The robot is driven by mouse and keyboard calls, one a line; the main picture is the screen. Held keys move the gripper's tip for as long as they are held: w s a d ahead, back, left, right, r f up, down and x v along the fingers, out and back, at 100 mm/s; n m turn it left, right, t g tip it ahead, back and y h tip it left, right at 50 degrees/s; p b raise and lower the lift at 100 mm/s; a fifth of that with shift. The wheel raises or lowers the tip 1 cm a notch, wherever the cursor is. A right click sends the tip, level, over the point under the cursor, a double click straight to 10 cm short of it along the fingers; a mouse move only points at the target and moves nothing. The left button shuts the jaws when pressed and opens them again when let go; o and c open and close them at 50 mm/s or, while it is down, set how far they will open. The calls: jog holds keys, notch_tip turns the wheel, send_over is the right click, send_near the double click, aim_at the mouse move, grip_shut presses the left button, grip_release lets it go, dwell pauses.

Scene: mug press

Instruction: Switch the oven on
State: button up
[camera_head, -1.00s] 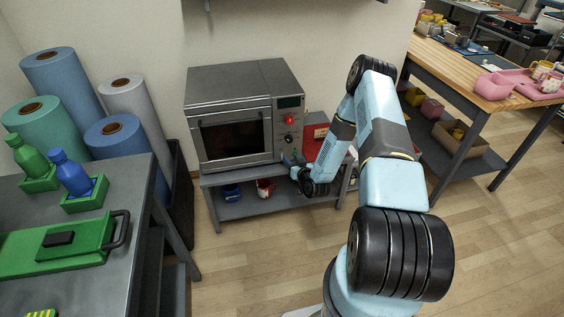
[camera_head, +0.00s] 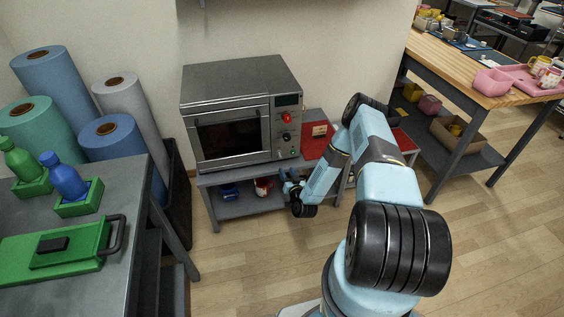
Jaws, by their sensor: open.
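The oven (camera_head: 228,72) is a grey box with a dark-windowed door (camera_head: 229,137), which is shut. It stands on a low grey stand against the wall. Its control panel on the right has a dark display (camera_head: 287,100), a red knob (camera_head: 286,118), dark knobs (camera_head: 286,137) below it and a small green spot (camera_head: 292,152) near the bottom. My gripper (camera_head: 288,179) is small in view, in front of and below the oven's lower right corner, apart from the panel. Its jaws look open and empty. The fingertips are partly hard to make out.
The low stand (camera_head: 240,205) holds a blue item (camera_head: 228,191) and a red-and-white item (camera_head: 264,186) on its lower shelf. A red box (camera_head: 318,141) is right of the oven. A grey table (camera_head: 105,285) stands at left, a wooden bench (camera_head: 455,72) at right. The floor between is clear.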

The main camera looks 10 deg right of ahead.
aim_at(280, 156)
jog(key=w, duration=0.8)
jog(key=shift+w+a, duration=0.15)
jog(key=shift+a, duration=0.2)
grip_shut()
